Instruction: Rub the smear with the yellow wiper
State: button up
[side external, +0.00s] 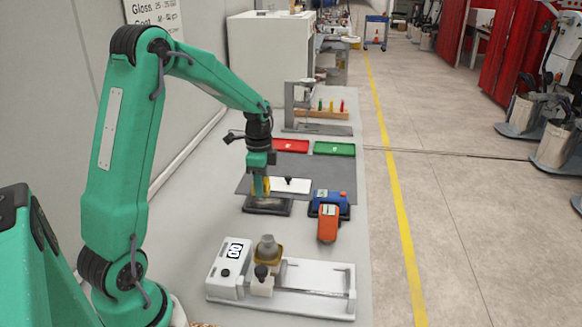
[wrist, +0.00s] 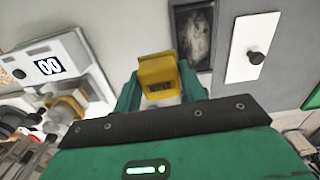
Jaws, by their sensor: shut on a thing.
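My gripper (side external: 261,188) is shut on the yellow wiper (wrist: 157,72), which shows between the fingers in the wrist view. In the side view the yellow wiper (side external: 266,186) is low at the dark plate (side external: 254,211); I cannot tell whether it touches it. The dark plate (wrist: 178,12) also shows in the wrist view, ahead of the wiper. A pale grey smear (wrist: 196,38) covers much of its middle. The wiper appears beside the near end of the smear in that view.
A white plate with a black knob (side external: 296,187) lies just behind the dark plate. Blue (side external: 340,198) and orange (side external: 327,222) blocks stand to the right. The white coater (side external: 310,275) is in front. Red (side external: 290,146) and green (side external: 334,149) trays lie farther back.

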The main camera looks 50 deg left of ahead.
jog(key=w+a, duration=0.5)
jog(key=a, duration=0.1)
jog(key=shift+w+a+f, duration=0.2)
jog(key=shift+w+f, duration=0.05)
jog(key=shift+f, duration=0.05)
